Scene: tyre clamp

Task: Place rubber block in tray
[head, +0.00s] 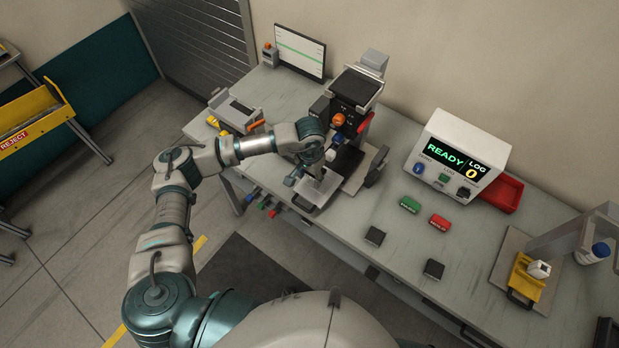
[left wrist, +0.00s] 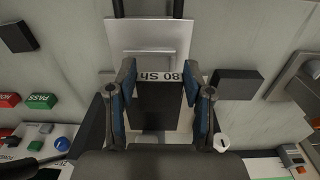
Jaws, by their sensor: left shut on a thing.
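My left gripper (head: 317,172) is low over the near end of the pale tray (head: 311,196), in front of the black press. In the left wrist view the gripper (left wrist: 158,82) is shut on a dark rubber block (left wrist: 158,108) with a white end labelled "80 Sh". The tray (left wrist: 150,32), with a dark handle, lies just beyond the block in that view. I cannot tell whether the block touches the tray. In the head view the gripper mostly hides the block. My right gripper is not in view.
Two dark blocks (head: 375,236) (head: 433,269) lie on the bench to the right, near green and red stamps (head: 410,205) (head: 440,222). A READY display box (head: 455,155) stands behind. The press (head: 350,100) rises behind the tray.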

